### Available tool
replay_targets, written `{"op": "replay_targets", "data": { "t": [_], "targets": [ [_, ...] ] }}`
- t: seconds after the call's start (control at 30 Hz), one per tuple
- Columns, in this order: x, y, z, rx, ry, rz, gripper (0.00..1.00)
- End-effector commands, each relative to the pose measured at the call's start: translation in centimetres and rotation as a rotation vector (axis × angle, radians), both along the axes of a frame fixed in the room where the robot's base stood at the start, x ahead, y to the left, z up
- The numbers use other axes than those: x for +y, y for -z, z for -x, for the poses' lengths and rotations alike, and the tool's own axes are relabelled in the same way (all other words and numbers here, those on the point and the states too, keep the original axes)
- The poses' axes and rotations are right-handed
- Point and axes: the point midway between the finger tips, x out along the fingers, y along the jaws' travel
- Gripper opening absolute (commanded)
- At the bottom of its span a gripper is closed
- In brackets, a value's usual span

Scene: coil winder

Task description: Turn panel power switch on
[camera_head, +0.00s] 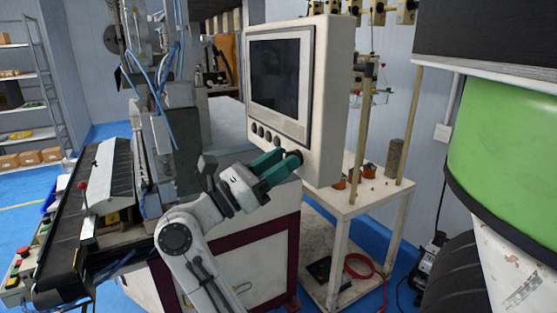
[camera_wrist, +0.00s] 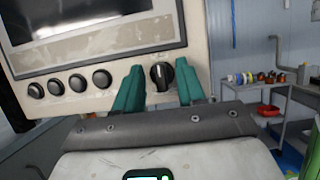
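The control panel (camera_head: 327,80) is a cream box with a dark screen (camera_head: 279,75). The switch (camera_wrist: 162,75), a black rotary knob with a pale line pointing roughly upright, sits on the panel's lower face. I take it as the power switch; no label is readable. My gripper (camera_wrist: 161,72) has green fingers spread on either side of this knob in the wrist view, with gaps visible. In the head view, my gripper (camera_head: 283,161) is at the panel's lower right corner, largely covering the knob. Whether the fingertips touch the panel is unclear.
Several round black buttons, the nearest one (camera_wrist: 102,79), line the panel left of the knob. A white table (camera_head: 356,195) with small parts stands behind right. A conveyor (camera_head: 75,235) lies at left. A green cylinder (camera_head: 510,150) is at right.

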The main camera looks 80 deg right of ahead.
Motion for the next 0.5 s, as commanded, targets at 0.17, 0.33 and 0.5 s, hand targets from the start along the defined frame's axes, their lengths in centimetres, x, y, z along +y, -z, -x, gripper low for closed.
{"op": "replay_targets", "data": {
  "t": [0.17, 0.33, 0.5],
  "targets": [
    [0.01, 0.02, -0.01, 0.0, 0.0, 0.0, 0.36],
    [0.02, 0.02, -0.03, 0.0, 0.0, 0.0, 0.2],
    [0.03, 0.01, -0.03, 0.0, 0.0, 0.0, 0.04]
  ]
}}
